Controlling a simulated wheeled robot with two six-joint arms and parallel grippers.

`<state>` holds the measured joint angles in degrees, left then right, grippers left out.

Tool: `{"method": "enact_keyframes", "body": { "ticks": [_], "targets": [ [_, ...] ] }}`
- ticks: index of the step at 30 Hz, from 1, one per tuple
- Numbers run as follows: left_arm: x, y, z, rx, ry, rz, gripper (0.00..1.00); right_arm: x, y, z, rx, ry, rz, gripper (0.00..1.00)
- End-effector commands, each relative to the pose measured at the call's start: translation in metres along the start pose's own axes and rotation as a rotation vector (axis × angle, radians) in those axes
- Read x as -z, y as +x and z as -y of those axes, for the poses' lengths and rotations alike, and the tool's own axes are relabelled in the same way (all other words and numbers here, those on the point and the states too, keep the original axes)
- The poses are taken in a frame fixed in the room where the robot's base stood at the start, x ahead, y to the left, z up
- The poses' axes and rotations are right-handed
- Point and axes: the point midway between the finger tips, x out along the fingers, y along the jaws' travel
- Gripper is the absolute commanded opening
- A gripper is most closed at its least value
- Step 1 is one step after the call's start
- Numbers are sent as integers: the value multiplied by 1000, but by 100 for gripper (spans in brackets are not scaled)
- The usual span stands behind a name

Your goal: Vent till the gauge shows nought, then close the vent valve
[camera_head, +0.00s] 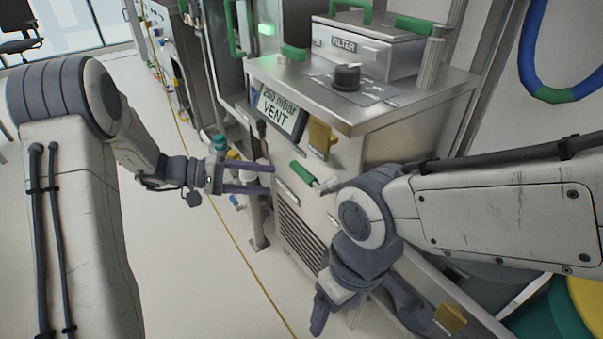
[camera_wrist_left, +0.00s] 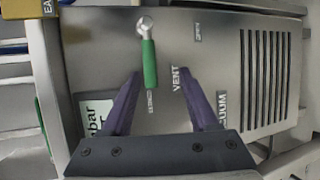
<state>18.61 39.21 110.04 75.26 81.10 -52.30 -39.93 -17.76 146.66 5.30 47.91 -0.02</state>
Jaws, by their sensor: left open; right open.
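The gauge display (camera_head: 278,109) on the front of the metal cabinet reads 250 mbar and VENT. The vent valve's green lever (camera_head: 303,173) is below it; in the left wrist view the lever (camera_wrist_left: 149,62) extends from a silver pivot towards a small label that I cannot read surely. Another label there (camera_wrist_left: 225,31) seems to read OPEN. My left gripper (camera_head: 272,179) is open and faces the panel, left of the lever. In its wrist view the lever's free end appears between the fingertips (camera_wrist_left: 160,74), not gripped. My right gripper (camera_head: 360,312) is open, low before the cabinet, empty.
A black knob (camera_head: 346,77) and a FILTER box (camera_head: 367,48) with green handles are on the cabinet top. A yellow tag (camera_head: 321,137) is right of the display. The vent grille (camera_head: 300,232) is lower down. Open floor (camera_head: 190,270) lies to the left.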

Motion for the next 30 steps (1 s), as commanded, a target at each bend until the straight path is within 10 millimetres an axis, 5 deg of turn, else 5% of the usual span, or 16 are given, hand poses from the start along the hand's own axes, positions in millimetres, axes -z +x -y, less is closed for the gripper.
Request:
{"method": "enact_keyframes", "body": {
  "ticks": [5,21,30],
  "targets": [
    [16,1,-11,-91,36,-37,61,0,3,0,0,0,0,77],
    [18,89,-18,-88,35,-35,61,-2,24,-2,0,0,0,77],
    [19,99,-20,-88,33,-37,61,-2,25,-2,0,0,0,77]
  ]
}}
